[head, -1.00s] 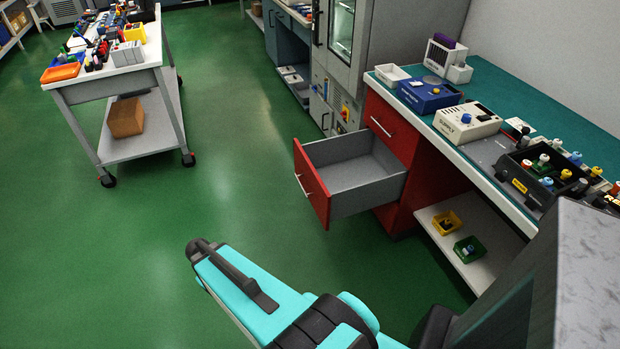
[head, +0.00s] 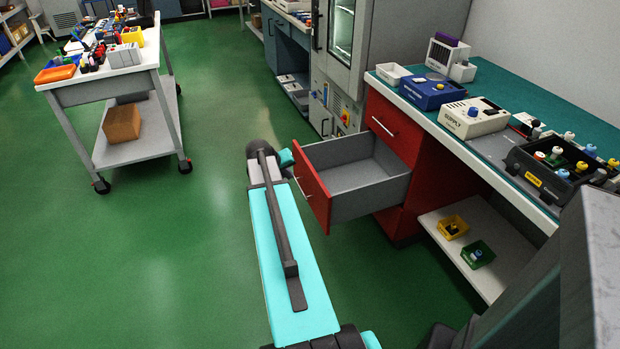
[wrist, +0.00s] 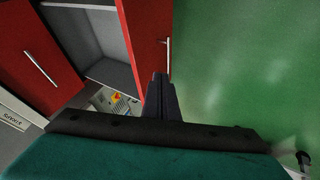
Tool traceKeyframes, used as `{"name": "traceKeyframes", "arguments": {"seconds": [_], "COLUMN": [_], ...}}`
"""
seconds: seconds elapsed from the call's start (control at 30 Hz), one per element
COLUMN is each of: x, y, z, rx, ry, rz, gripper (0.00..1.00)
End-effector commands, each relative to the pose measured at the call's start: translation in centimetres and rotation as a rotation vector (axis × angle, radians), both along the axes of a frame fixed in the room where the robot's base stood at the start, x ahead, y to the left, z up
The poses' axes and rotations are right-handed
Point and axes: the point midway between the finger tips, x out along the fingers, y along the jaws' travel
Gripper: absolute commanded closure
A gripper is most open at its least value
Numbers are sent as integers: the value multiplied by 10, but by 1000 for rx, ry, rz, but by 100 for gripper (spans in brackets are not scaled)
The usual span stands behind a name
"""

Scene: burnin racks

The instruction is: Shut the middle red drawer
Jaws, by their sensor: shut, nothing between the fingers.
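The middle red drawer (head: 312,185) is pulled well out of the red cabinet under the bench, and its grey inside is empty. In the wrist view its red front (wrist: 146,25) with a silver handle stands upright, with the open inside to its left. My gripper (wrist: 160,78) is shut and empty, its tips close to the end of the drawer front; I cannot tell whether they touch it. In the head view my arm reaches forward to the left of the drawer front and my fingers are hidden. The upper red drawer (head: 393,128) is shut.
The bench (head: 440,133) holds a blue box (head: 430,92), a white supply unit (head: 473,117) and a black tray. Its low shelf holds a yellow bin (head: 452,228) and a green bin (head: 477,254). A wheeled cart (head: 105,88) stands left. Green floor between is clear.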

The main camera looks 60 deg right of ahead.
Motion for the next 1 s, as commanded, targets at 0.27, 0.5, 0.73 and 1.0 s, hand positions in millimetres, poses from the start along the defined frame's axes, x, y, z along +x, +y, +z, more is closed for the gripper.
{"name": "traceKeyframes", "arguments": {"seconds": [0.27,0.5,0.73,1.0], "x": [-5,-4,-4,-2], "y": [-13,-13,-20,-40], "z": [9,8,-1,-27], "rx": [-20,-20,-19,-18], "ry": [-8,-8,-7,-7], "rz": [-15,-14,-14,-14], "gripper": [100,100,100,100]}}
